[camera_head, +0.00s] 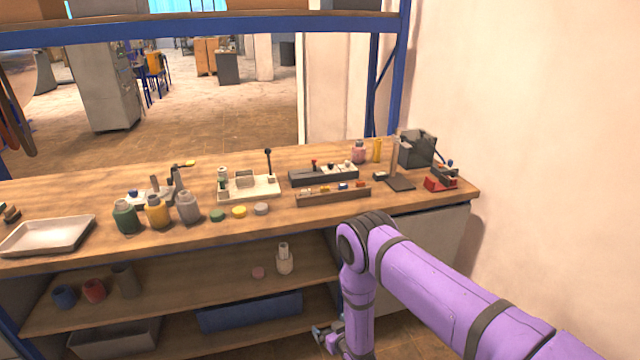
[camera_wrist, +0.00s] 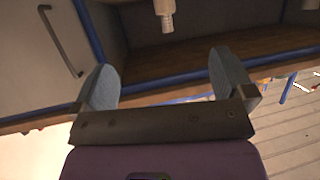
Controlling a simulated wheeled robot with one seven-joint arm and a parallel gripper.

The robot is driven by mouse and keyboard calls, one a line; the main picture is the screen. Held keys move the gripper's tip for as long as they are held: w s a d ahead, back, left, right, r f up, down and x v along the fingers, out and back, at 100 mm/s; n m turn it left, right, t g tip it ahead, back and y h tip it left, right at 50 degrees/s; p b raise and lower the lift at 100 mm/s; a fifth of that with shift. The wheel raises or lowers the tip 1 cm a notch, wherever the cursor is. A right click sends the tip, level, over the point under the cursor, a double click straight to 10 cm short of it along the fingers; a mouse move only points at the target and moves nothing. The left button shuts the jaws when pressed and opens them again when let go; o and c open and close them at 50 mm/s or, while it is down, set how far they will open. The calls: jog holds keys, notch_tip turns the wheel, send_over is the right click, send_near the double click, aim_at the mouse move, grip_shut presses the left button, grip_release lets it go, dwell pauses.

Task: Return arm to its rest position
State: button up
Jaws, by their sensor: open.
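My gripper (camera_wrist: 162,65) is open, with its two grey-blue fingers wide apart and nothing between them in the wrist view. In the head view only a small part of my gripper (camera_head: 325,336) shows, low at the bottom edge in front of the bench's lower shelves. My purple arm comes in from the lower right, bends at a joint near the bench's front edge and hangs straight down. The rest of the gripper is hidden by the arm or cut off.
The wooden bench (camera_head: 330,222) carries jars, lids, a white tray (camera_head: 48,236), racks and small devices. A white bottle (camera_head: 284,259) stands on the shelf below; a blue bin (camera_head: 250,311) sits lower. A cabinet is right of the shelves, beside a bare wall. The wrist view shows a cabinet handle (camera_wrist: 62,42).

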jog(key=w+d+r+h, duration=0.1)
jog(key=w+r, duration=0.3)
jog(key=r, duration=0.4)
jog(key=w+d+r+m+g, duration=0.1)
jog(key=w+r, duration=0.3)
jog(key=r, duration=0.5)
jog(key=w+d+r+h, duration=0.1)
jog(key=w+r, duration=0.3)
jog(key=r, duration=0.4)
jog(key=s+d+r+m+g+h, duration=0.15)
jog(key=d+r, duration=0.25)
jog(key=r, duration=0.8)
jog(key=s+d+r+h, duration=0.15)
jog(key=d+r, duration=0.35)
jog(key=r, duration=0.8)
jog(key=s+d+r+m+g, duration=0.1)
jog(key=s+d+r, duration=0.4)
jog(key=s+r, duration=0.35)
jog(key=s+d+r+m+g, duration=0.1)
jog(key=s+d+r, duration=0.3)
jog(key=s+r, duration=0.45)
jog(key=s+d+r+g, duration=0.1)
jog(key=s+d, duration=0.2)
jog(key=s, duration=1)
jog(key=s+d+r+g+h, duration=0.1)
jog(key=s+d+r, duration=0.1)
jog(key=s, duration=1.1)
jog(key=shift+d+r+m, duration=0.2)
jog(key=shift+d+m, duration=0.2)
jog(key=shift+m, duration=0.05)
